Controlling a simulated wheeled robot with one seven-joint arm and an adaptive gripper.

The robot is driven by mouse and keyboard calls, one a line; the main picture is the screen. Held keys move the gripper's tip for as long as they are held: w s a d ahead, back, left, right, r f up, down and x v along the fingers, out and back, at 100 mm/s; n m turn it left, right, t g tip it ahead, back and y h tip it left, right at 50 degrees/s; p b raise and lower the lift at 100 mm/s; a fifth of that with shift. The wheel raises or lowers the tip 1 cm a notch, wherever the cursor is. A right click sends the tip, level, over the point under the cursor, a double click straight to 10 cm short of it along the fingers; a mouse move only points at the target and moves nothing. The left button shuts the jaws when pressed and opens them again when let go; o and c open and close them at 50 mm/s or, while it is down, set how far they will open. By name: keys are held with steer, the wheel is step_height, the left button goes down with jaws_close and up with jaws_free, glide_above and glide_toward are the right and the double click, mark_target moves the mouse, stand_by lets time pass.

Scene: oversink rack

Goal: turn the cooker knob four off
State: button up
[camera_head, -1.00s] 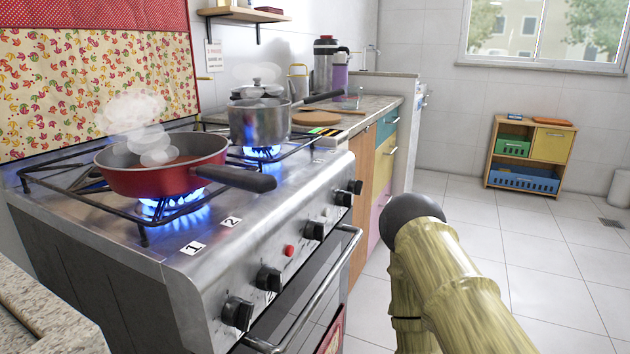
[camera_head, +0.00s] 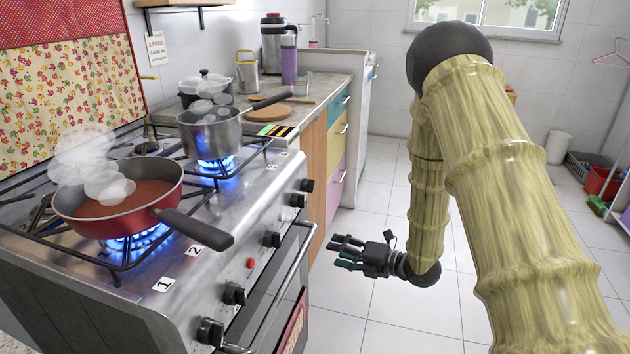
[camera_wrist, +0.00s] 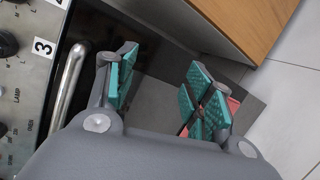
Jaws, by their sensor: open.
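The cooker's front panel carries a row of black knobs. The farthest one (camera_head: 307,185), below the far end of the number labels, looks like knob four; its number is too small to read here. Its pointer direction is unclear. My gripper (camera_head: 345,252) is open and empty, in front of the cooker and apart from the knobs, fingers pointing towards it. The wrist view shows its spread teal finger pads (camera_wrist: 162,88), with nothing between them. A label "3" (camera_wrist: 43,47) and a partly cropped knob (camera_wrist: 5,43) show at left there.
The oven handle (camera_head: 272,297) runs along the front, below the knobs. A red pan (camera_head: 118,207) and a steel pot (camera_head: 210,134) steam over lit blue flames. Their handles point outward. Wooden and coloured cabinet fronts (camera_head: 313,160) stand beyond.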

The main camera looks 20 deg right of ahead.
mark_target(308, 186)
steer(key=d+r+n+g+y+p, duration=0.25)
steer(key=r+n+y, duration=0.25)
steer(key=r+n, duration=1)
steer(key=w+a+r+m, duration=0.2)
steer(key=w+a+r, duration=0.1)
steer(key=w+a, duration=0.3)
steer(key=shift+w+a+m, duration=0.25)
steer(key=shift+a+m, duration=0.15)
steer(key=shift+a, duration=0.75)
steer(key=shift+r+t, duration=0.1)
steer(key=shift+t, duration=0.15)
steer(key=c, duration=1)
